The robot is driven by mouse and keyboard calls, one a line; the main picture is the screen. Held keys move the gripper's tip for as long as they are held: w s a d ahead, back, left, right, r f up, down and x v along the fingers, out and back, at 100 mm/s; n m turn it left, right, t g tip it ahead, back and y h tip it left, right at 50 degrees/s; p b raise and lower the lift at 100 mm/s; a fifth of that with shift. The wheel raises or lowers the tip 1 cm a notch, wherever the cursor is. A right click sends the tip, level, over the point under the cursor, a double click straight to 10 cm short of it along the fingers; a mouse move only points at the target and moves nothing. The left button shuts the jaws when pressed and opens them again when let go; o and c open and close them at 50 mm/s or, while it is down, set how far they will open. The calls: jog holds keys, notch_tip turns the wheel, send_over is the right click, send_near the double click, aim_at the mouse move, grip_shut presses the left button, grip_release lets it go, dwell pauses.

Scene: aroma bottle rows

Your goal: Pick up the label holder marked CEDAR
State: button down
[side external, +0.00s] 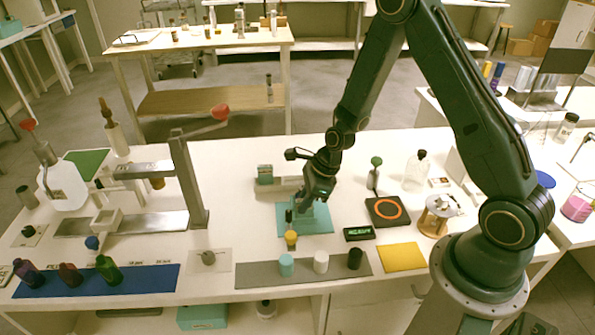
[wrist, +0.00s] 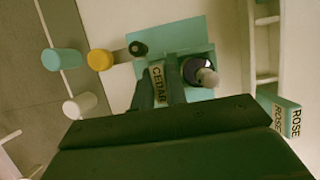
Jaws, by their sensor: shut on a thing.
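The label holder marked CEDAR (wrist: 157,84) is a small pale piece with dark letters, seen in the wrist view between the dark fingers of my gripper (wrist: 160,88). My gripper is shut on it, over a teal stand. In the side view my gripper (side external: 312,198) is low over the teal mat (side external: 318,222), and I cannot make out the holder there. I cannot tell whether the holder is clear of the stand. A dark purple bottle with a grey top (wrist: 203,74) is just right of the holder in the wrist view.
A yellow-topped piece (side external: 291,237) stands at the mat's front edge. Teal (side external: 286,265), white (side external: 321,262) and black (side external: 355,258) cylinders stand on a grey strip. Boxes marked ROSE (wrist: 285,118) are at the right in the wrist view. A metal press stand (side external: 188,180) is left.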

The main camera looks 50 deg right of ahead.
notch_tip(320, 180, up, 20)
jog(key=shift+f, duration=0.15)
dwell(0.7)
dwell(0.5)
